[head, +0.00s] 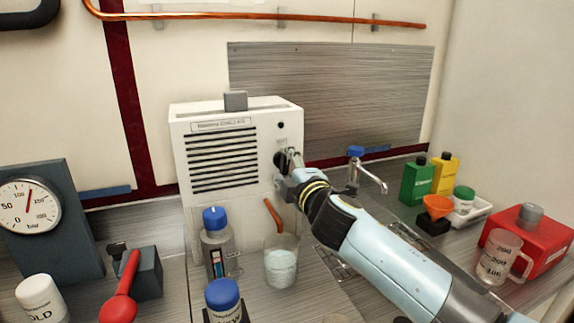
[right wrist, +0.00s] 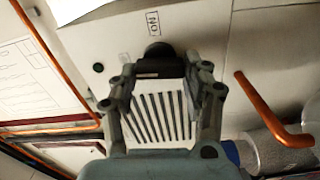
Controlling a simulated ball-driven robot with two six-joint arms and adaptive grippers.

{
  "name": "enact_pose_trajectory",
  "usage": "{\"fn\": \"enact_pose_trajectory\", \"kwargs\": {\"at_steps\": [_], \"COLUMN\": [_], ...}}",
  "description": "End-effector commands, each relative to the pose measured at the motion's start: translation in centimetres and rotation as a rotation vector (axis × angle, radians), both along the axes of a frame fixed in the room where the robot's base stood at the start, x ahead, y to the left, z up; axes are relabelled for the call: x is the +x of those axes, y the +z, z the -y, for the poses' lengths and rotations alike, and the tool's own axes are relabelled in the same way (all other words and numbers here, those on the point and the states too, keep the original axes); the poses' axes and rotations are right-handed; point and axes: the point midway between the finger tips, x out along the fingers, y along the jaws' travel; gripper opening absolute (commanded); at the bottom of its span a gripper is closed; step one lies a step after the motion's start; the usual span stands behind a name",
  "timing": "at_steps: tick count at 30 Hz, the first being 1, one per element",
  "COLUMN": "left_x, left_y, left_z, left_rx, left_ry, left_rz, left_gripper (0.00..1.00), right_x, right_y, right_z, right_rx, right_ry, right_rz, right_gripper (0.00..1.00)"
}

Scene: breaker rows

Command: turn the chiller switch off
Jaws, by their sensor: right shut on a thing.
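The chiller (head: 288,115) is a white box with a dark slatted grille on its front and a name label above it. Its switch (right wrist: 158,58) is a black round knob, seen in the right wrist view beside a small label reading ON, turned in that picture. In the head view the knob (head: 279,161) is at the right of the chiller's front, partly hidden by my gripper. My right gripper (head: 292,158) is shut on the switch, and in the right wrist view its fingers (right wrist: 162,88) reach it from either side. My left gripper does not show.
A gauge (head: 30,207) and a red lever (head: 122,293) are at left. A red box (head: 530,240) is at right.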

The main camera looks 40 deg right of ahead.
Motion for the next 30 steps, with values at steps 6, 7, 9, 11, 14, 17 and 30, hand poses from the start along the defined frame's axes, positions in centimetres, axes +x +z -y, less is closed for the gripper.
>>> {"fn": "enact_pose_trajectory", "kwargs": {"at_steps": [6,7,9,11,14,17,30], "left_x": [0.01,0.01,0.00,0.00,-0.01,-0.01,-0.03], "left_y": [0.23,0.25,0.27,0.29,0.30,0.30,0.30], "left_z": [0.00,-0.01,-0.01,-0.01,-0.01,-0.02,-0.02], "left_rx": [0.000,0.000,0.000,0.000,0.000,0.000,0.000], "left_ry": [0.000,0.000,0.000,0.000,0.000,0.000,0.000], "left_rz": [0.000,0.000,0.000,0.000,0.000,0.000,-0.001], "left_gripper": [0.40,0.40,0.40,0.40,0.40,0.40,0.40], "right_x": [-0.01,-0.02,-0.02,-0.02,-0.02,-0.02,-0.03], "right_y": [-0.12,-0.13,-0.15,-0.16,-0.18,-0.19,-0.18], "right_z": [-0.03,-0.03,-0.03,-0.04,-0.04,-0.03,-0.02], "right_rx": [-0.089,-0.098,-0.113,-0.122,-0.133,-0.138,-0.137], "right_ry": [0.000,0.000,0.000,0.000,0.000,0.000,0.000], "right_rz": [-0.023,-0.026,-0.029,-0.031,-0.034,-0.035,-0.035], "right_gripper": [0.17,0.17,0.17,0.17,0.17,0.17,0.68]}}
